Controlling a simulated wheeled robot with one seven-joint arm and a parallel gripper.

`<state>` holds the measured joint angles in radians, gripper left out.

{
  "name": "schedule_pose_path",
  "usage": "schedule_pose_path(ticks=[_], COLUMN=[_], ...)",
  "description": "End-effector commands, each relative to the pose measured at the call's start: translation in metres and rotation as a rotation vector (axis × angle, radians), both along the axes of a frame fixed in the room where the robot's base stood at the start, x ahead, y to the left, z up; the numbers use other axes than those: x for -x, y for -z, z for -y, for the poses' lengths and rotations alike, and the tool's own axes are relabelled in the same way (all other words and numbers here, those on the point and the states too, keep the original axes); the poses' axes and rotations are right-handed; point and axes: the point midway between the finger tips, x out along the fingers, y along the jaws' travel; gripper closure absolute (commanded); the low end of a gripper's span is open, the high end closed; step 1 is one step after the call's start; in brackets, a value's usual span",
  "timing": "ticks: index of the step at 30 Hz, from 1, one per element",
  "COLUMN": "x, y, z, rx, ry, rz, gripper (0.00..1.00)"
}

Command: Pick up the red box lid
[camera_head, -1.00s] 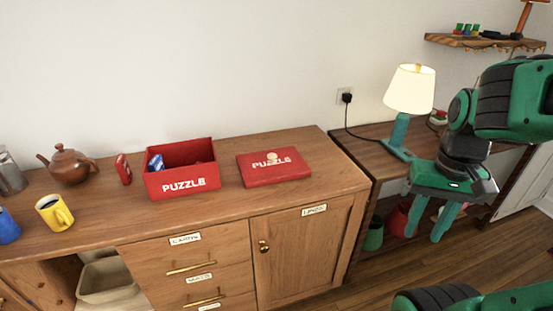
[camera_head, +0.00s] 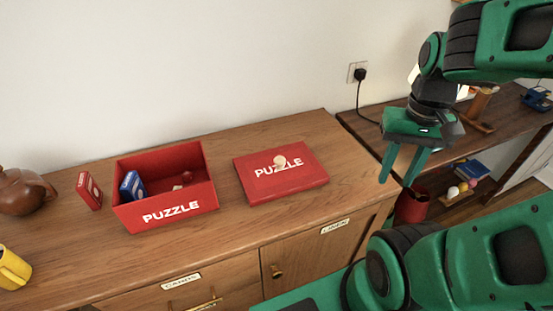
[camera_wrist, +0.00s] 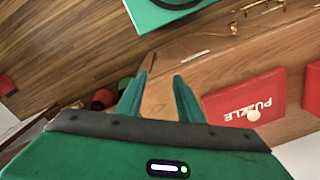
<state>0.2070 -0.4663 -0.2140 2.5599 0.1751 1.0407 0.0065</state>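The red box lid (camera_head: 262,180) lies flat on the wooden cabinet top, marked PUZZLE, with a pale round knob (camera_head: 280,162) on it. To its left stands the open red PUZZLE box (camera_head: 166,212), holding a blue card pack (camera_head: 131,187) and small red pieces. My gripper (camera_head: 398,180) is open and empty, pointing down, to the right of the lid and apart from it. In the wrist view the lid (camera_wrist: 245,88) lies to the right of my open fingers (camera_wrist: 160,95), with the red box (camera_wrist: 312,88) at the right edge.
A red card pack (camera_head: 89,191), a brown teapot (camera_head: 24,191) and a yellow mug (camera_head: 13,268) are on the cabinet top (camera_head: 235,225) at the left. A lower wooden desk stands at right, with a red container (camera_head: 411,205) below. The cabinet top around the lid is clear.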

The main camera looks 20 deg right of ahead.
Motion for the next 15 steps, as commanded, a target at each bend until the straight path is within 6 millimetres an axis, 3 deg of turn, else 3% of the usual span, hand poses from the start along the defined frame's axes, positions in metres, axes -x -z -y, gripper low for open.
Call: schedule_pose_path(ticks=[10,12,15], x=[0.0,0.008,-0.007], y=[0.0,-0.006,-0.01], z=[0.0,-0.001,-0.005], rx=[0.0,-0.001,-0.002], ry=[-0.003,-0.033,-0.153], rz=[0.0,0.016,0.019], gripper=[0.66,0.66,0.66])
